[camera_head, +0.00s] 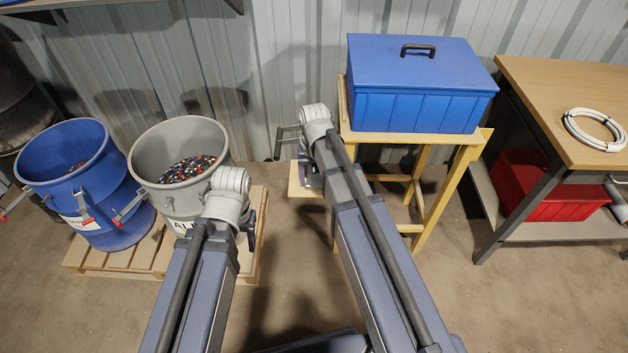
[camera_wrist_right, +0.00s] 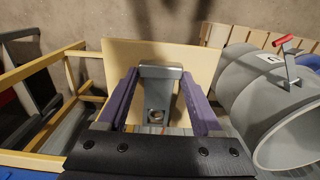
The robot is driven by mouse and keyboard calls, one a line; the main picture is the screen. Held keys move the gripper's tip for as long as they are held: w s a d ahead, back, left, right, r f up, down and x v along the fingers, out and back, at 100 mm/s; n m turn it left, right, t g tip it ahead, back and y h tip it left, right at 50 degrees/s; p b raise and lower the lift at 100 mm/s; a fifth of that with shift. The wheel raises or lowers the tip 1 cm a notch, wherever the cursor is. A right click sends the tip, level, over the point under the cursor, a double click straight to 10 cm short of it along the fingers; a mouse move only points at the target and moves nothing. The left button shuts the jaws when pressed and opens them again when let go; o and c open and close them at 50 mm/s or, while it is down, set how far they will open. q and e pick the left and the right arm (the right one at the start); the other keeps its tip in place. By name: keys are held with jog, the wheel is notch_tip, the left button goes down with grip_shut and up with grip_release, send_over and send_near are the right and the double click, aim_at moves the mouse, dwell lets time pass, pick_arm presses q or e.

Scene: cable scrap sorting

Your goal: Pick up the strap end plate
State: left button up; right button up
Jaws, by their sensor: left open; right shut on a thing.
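The strap end plate (camera_wrist_right: 161,72) is a grey metal piece with a round hole near its lower end in the right wrist view. My right gripper (camera_wrist_right: 157,101) is shut on it, with a purple finger on each side. In the head view the right gripper (camera_head: 305,172) is mostly hidden by its own arm, beside the yellow stand, and I cannot make out the plate there. My left gripper (camera_head: 250,226) is open in front of the grey drum, its fingers largely hidden behind the wrist.
A pale wooden board (camera_wrist_right: 205,57) lies behind the plate. The grey drum (camera_head: 150,163) and blue drum (camera_head: 60,178) stand on a pallet (camera_head: 85,258). A blue lidded box (camera_head: 415,107) sits on the yellow stand (camera_head: 462,160). A workbench (camera_head: 560,90) is at right.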

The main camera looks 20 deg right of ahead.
jog(key=c, duration=0.3)
pick_arm(q)
jog(key=shift+r, duration=0.15)
pick_arm(e)
jog(key=shift+r, duration=0.1)
